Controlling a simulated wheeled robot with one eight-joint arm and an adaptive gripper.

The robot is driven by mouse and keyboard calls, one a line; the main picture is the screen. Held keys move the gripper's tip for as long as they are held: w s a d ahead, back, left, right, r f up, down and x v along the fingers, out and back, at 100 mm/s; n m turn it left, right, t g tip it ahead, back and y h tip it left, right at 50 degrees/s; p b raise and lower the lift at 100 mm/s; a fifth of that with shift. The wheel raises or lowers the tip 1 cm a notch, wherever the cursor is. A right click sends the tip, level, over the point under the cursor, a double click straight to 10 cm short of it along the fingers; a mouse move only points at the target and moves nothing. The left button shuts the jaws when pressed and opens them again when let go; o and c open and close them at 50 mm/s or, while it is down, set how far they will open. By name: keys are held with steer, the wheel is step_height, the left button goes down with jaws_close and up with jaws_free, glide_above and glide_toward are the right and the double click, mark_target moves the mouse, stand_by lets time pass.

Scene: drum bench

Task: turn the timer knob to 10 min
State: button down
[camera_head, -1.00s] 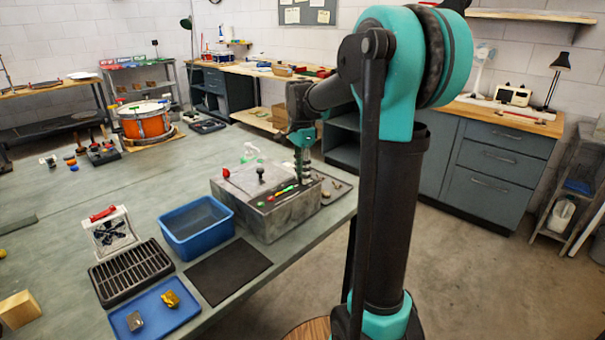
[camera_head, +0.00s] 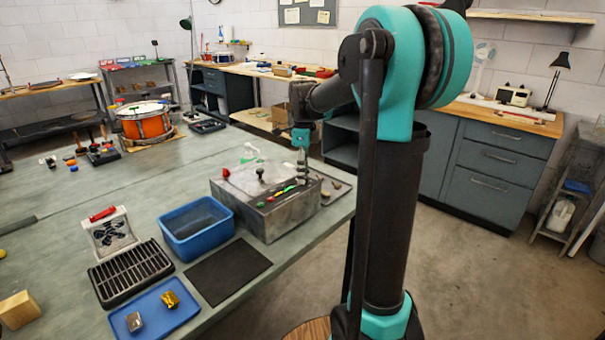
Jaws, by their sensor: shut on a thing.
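The grey metal control box (camera_head: 285,218) stands near the table's right edge in the head view. Its top carries a red button, a black-topped lever (camera_head: 260,173) and a row of small coloured parts along the front edge. My gripper (camera_head: 303,178) points down at the right rear of the box top. It is shut on what seems to be the timer knob. The fingers hide the knob, and its dial marks and pointer are too small to read.
A blue bin (camera_head: 196,228) stands left of the box, with a dark mat (camera_head: 228,272) in front. A black slotted rack (camera_head: 130,272) and a blue tray (camera_head: 155,310) lie nearer. An orange drum (camera_head: 146,126) stands farther back. The table's left middle is mostly clear.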

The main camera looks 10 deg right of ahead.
stand_by(0.5)
steer(key=c, duration=1.2)
jaws_free()
steer(key=shift+r, duration=0.1)
steer(key=r, duration=1.2)
steer(key=shift+w+d, duration=0.15)
steer(key=shift+w, duration=0.2)
steer(key=shift+s+f, duration=0.1)
